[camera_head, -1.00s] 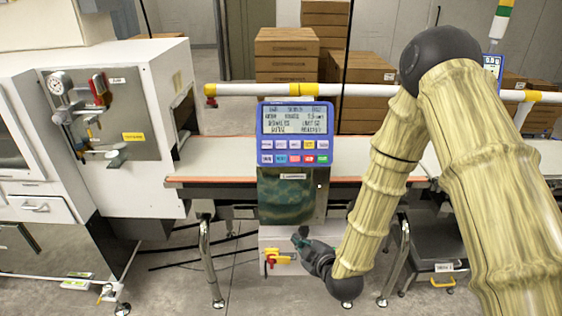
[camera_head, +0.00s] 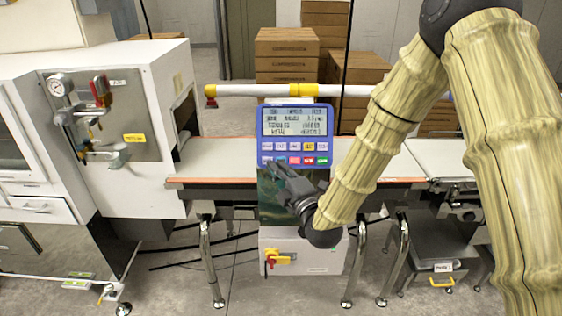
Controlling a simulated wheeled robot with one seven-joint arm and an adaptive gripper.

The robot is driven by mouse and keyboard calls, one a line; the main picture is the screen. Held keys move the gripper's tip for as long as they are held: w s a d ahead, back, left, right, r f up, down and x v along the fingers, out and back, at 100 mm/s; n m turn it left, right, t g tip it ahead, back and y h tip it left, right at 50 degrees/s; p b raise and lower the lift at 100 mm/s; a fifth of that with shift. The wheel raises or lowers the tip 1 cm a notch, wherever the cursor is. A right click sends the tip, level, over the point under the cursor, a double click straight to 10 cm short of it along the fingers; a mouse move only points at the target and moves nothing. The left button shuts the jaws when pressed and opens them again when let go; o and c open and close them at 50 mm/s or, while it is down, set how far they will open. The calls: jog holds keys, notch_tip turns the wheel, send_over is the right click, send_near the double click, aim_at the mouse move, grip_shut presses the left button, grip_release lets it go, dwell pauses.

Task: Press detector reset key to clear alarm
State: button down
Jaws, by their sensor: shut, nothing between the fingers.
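The blue control panel (camera_head: 294,143) stands upright at the front of the belt, in the middle of the picture. It has a grey screen (camera_head: 294,122) with several lines of dark text, the lowest seeming to read METAL. Two rows of small coloured keys lie below the screen. The upper row shows a yellow key (camera_head: 308,147); the lower row shows red and green keys (camera_head: 322,161) at right. My gripper (camera_head: 276,168) is shut and empty, its tips over the lower left keys, hiding part of that row. I cannot tell whether it touches the panel. Key labels are too small to read.
The conveyor belt (camera_head: 220,158) runs behind the panel. A white machine (camera_head: 150,190) with a gauge stands at left. A white and yellow rail (camera_head: 245,90) crosses behind. A grey box with a red and yellow switch (camera_head: 280,257) sits below. Brown cartons (camera_head: 286,50) are stacked behind.

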jog(key=w+f+b, duration=0.2)
jog(key=w+f, duration=0.2)
jog(key=w, duration=0.3)
jog(key=shift+w, duration=0.4)
dwell(0.3)
jog(key=shift+w+f+b, duration=0.4)
jog(key=shift+w+b, duration=0.35)
jog(key=shift+b, duration=0.2)
dwell(2.0)
jog(key=shift+s, duration=0.15)
jog(key=shift+s+r, duration=0.35)
jog(key=shift+s, duration=0.25)
dwell(0.3)
jog(key=shift+s+r, duration=0.4)
jog(key=shift+s, duration=0.35)
jog(key=shift+s+r, duration=0.35)
jog(key=shift+s, duration=0.35)
jog(key=shift+s+r, duration=0.4)
jog(key=shift+s, duration=0.35)
